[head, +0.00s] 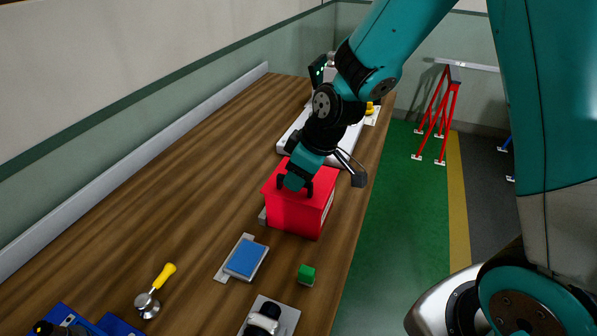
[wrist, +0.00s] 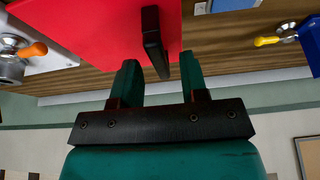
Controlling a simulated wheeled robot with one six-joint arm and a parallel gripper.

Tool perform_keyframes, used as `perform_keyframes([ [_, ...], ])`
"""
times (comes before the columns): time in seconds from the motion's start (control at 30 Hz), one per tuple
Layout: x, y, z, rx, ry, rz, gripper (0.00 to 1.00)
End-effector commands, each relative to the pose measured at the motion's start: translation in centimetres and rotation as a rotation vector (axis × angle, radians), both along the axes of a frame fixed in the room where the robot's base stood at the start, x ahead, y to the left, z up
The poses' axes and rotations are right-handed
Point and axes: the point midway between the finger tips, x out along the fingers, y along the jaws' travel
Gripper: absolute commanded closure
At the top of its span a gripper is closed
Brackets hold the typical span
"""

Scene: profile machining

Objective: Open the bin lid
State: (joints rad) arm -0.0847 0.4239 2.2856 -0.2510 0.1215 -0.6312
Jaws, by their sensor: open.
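A red bin (head: 296,212) stands on the wooden workbench, with its red lid (head: 326,178) down on top. The lid fills the upper left of the wrist view (wrist: 90,30). A black handle (wrist: 153,42) stands out from the lid. My gripper (head: 296,181) is at the top of the bin in the head view and partly covers the lid. In the wrist view my gripper (wrist: 159,66) is open, its two teal fingers on either side of the handle's end. Gaps show between the fingers and the handle.
A blue block (head: 246,258) on a grey plate, a green cube (head: 306,275) and a yellow-handled tool (head: 157,288) lie nearer on the bench (head: 190,200). A white object (head: 294,128) lies behind the bin. A wall runs along the left. The bench's middle left is clear.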

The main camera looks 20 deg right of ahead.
Motion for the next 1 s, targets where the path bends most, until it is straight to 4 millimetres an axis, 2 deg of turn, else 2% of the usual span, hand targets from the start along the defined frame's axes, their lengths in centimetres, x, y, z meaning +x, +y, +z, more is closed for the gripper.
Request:
perform_keyframes([
  [0.3,0.1,0.1,-0.3,0.0,0.0,0.0,0.6],
  [0.33,0.1,0.1,-0.3,0.0,0.0,0.0,0.64],
  [0.5,0.1,0.1,-0.3,0.0,0.0,0.0,1.0],
  [0.77,0.1,0.0,-0.2,0.004,0.004,-0.001,1.0],
  [1.0,0.5,-0.3,0.9,0.055,0.055,-0.002,1.0],
])
